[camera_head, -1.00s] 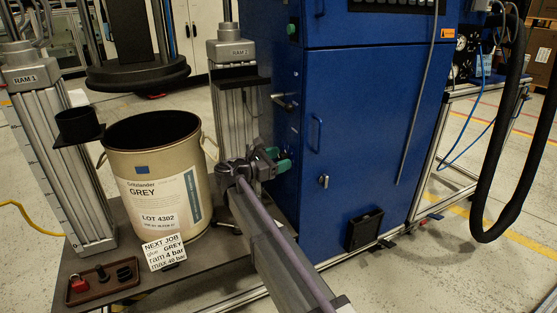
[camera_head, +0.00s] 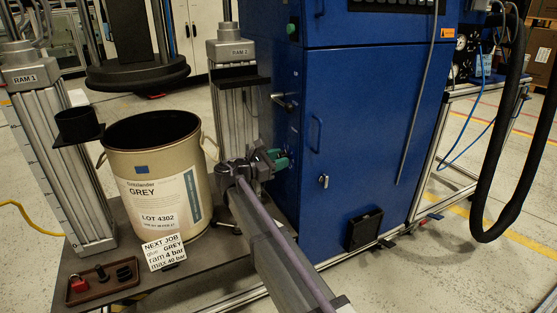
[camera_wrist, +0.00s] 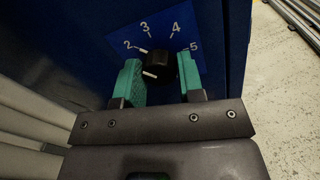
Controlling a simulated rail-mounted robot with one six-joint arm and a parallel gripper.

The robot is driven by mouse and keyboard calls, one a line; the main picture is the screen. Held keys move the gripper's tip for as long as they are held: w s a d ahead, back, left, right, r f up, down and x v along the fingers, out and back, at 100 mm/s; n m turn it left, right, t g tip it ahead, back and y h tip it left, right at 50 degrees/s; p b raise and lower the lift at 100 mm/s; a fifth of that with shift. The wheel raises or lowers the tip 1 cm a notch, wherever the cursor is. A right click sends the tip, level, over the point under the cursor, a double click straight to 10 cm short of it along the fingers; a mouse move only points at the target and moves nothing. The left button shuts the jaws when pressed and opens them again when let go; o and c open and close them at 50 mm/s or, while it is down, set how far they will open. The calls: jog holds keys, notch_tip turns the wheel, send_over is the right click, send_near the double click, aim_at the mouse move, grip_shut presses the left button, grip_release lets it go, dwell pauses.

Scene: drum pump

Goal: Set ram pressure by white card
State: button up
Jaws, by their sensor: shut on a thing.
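The white card (camera_head: 163,252) stands on the platform in front of the drum and reads NEXT JOB, glue GREY, ram 4 bar; its last line, a max value, is small. In the wrist view, a black knob (camera_wrist: 158,66) sits on a blue dial plate (camera_wrist: 193,30) marked 2, 3, 4, 5. A white mark on the knob lies at its lower left, below the 2. My gripper (camera_wrist: 162,82), with teal fingers, is shut on the knob, one finger at each side. In the head view, my gripper (camera_head: 280,160) is at the blue cabinet's left side, and the knob is hidden.
The drum (camera_head: 158,180), labelled GREY, LOT 4302, stands beside the RAM 1 column (camera_head: 65,150). The RAM 2 column (camera_head: 238,115) is behind my gripper. A brown tray (camera_head: 104,284) holds small parts. The blue cabinet (camera_head: 370,120) fills the middle; black hoses (camera_head: 495,215) hang at right.

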jog(key=shift+f+m+g+h+b, duration=0.15)
jog(key=shift+m+h+b, duration=0.25)
jog(key=shift+m, duration=4.1)
jog(key=shift+r+m+g+h+b, duration=0.1)
jog(key=shift+m+g+h+b, duration=0.25)
jog(key=shift+m, duration=4.15)
jog(key=o, duration=0.9)
jog(key=shift+a, duration=0.15)
jog(key=v, duration=0.7)
jog(key=shift+s+a+f+b, duration=0.1)
jog(key=shift+a+b, duration=0.05)
jog(key=shift+b, duration=0.15)
